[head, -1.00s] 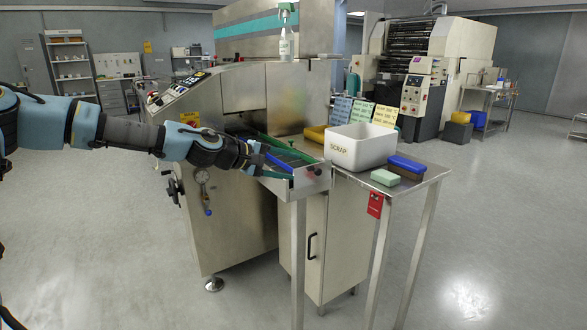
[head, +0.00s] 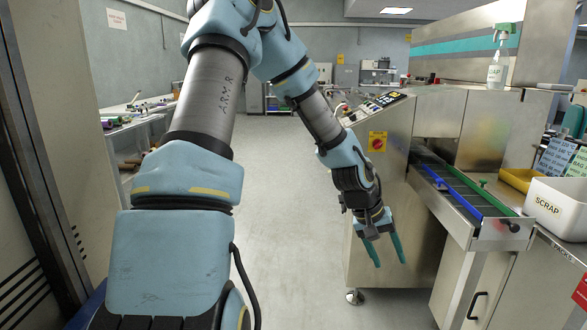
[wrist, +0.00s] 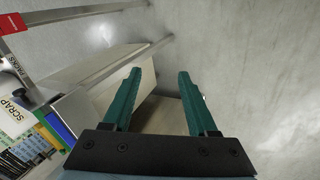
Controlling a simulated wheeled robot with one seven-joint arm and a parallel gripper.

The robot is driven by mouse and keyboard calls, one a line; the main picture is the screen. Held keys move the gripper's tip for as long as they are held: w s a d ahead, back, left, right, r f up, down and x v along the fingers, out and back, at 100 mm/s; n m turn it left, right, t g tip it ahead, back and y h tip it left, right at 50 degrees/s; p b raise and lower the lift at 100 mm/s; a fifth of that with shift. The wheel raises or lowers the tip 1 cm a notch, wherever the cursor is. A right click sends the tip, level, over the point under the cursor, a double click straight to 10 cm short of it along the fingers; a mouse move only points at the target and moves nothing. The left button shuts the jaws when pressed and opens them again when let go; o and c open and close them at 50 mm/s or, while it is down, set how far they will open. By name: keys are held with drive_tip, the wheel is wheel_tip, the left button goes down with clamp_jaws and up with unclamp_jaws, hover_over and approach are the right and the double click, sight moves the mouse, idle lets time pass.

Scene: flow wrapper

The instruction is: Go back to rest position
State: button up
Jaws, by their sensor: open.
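My gripper (head: 386,251) hangs at the end of my bent arm, fingers pointing down, in front of the flow wrapper's cabinet in the head view. Its two green fingers are apart with nothing between them, as the wrist view (wrist: 157,95) also shows. The flow wrapper (head: 395,215) stands to the right, with its infeed channel (head: 470,195) between a blue and a green rail. The gripper is left of and below the channel's end, clear of it.
A white SCRAP bin (head: 558,208) and a yellow tray (head: 520,180) stand right of the channel. A spray bottle (head: 498,65) is on top of the machine. A bench (head: 140,125) is at the left wall. The floor (head: 285,230) between is clear.

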drive_tip(key=s+a+r+y+p, duration=0.1)
drive_tip(key=a+r, duration=0.3)
drive_tip(key=a, duration=0.5)
drive_tip(key=s+a+r+n+t+y+p, duration=0.1)
drive_tip(key=a+r, duration=0.3)
drive_tip(key=a, duration=0.6)
drive_tip(key=s+a+r+n+y+p, duration=0.1)
drive_tip(key=s+a+r+y, duration=0.2)
drive_tip(key=a, duration=0.6)
drive_tip(key=shift+a+r+t, duration=0.35)
drive_tip(key=shift+r+t, duration=0.05)
drive_tip(key=shift+s, duration=0.1)
